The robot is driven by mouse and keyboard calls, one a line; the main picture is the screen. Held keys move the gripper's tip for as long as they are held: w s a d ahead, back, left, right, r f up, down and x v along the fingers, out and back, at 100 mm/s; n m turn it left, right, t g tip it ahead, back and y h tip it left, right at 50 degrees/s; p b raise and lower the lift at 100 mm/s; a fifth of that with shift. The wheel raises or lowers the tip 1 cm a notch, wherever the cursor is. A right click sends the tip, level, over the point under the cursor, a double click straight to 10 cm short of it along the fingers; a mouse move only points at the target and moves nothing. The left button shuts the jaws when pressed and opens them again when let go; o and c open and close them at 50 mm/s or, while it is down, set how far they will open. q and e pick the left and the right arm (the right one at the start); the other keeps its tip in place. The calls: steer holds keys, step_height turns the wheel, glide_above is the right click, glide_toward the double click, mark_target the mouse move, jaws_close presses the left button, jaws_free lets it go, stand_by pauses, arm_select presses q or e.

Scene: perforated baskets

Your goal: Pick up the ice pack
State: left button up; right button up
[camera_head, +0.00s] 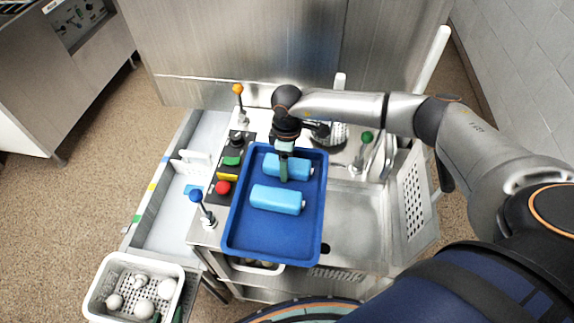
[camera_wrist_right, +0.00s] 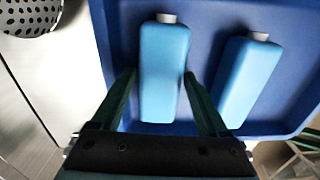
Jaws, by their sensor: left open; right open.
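Two light blue ice packs with pale caps lie in a blue tray (camera_head: 272,238). The far ice pack (camera_head: 299,168) is partly covered by my right gripper (camera_head: 284,176); the near ice pack (camera_head: 277,200) lies clear. In the right wrist view, the open right gripper (camera_wrist_right: 160,95) has one green finger on each side of the far ice pack (camera_wrist_right: 163,65). Whether they touch it cannot be told. The near ice pack (camera_wrist_right: 248,75) is to the right there. A dark green fingertip of my left gripper (camera_head: 178,315) shows at the bottom edge, mostly cut off.
A white basket (camera_head: 107,262) with several round white things stands at the lower left. Levers with orange (camera_head: 238,89), blue (camera_head: 196,195) and green (camera_head: 367,137) knobs stand around the tray. A perforated metal bowl (camera_wrist_right: 30,15) is beyond it. The metal sink (camera_head: 352,215) is clear.

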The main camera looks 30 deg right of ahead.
steer(key=shift+c, duration=0.3)
jaws_close()
stand_by(0.3)
